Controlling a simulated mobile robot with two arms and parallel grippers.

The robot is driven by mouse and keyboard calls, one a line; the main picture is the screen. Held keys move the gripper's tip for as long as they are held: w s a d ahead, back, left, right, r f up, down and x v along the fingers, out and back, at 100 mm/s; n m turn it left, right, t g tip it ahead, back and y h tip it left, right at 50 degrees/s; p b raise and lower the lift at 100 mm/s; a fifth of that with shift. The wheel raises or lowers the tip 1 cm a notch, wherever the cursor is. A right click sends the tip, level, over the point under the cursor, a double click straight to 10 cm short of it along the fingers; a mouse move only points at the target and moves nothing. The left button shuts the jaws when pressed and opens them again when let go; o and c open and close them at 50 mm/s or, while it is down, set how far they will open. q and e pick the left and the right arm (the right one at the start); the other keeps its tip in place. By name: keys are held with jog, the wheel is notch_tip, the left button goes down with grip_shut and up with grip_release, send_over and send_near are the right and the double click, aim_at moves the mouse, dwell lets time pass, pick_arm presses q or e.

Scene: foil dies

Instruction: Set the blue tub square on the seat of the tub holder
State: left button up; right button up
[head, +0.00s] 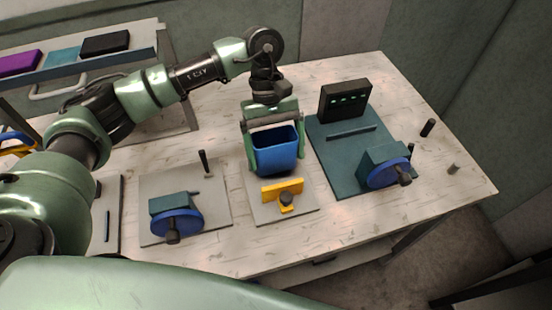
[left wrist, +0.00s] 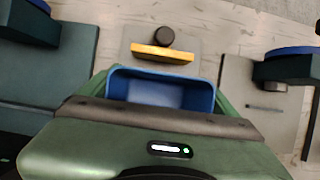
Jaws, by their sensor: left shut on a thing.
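The blue tub (head: 276,152) is an open-topped box between the two green fingers of my left gripper (head: 274,148). The gripper is shut on it, one finger on each side, coming from behind. In the left wrist view the tub (left wrist: 160,92) shows its open top and empty inside, with the gripper (left wrist: 161,98) around it. The tub holder (head: 259,209) looks like the pale grey plate with a yellow clamp bar (head: 284,191) and dark knob at its front. The tub is over the rear of this plate, behind the bar. The tub hides the seat; I cannot tell whether they touch.
To the right is a teal plate (head: 343,178) with a black lit box (head: 345,100) and blue handwheel (head: 388,173). To the left is a grey plate (head: 218,220) with another blue handwheel (head: 176,222). A shelf with coloured blocks (head: 105,42) stands back left.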

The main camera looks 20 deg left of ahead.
aim_at(277, 172)
pick_arm(q)
notch_tip(277, 172, down, 4)
jog(key=shift+f+p, duration=0.1)
jog(key=shift+p, duration=0.5)
jog(key=shift+f, duration=0.1)
jog(key=shift+f, duration=0.1)
jog(key=o, duration=1.1)
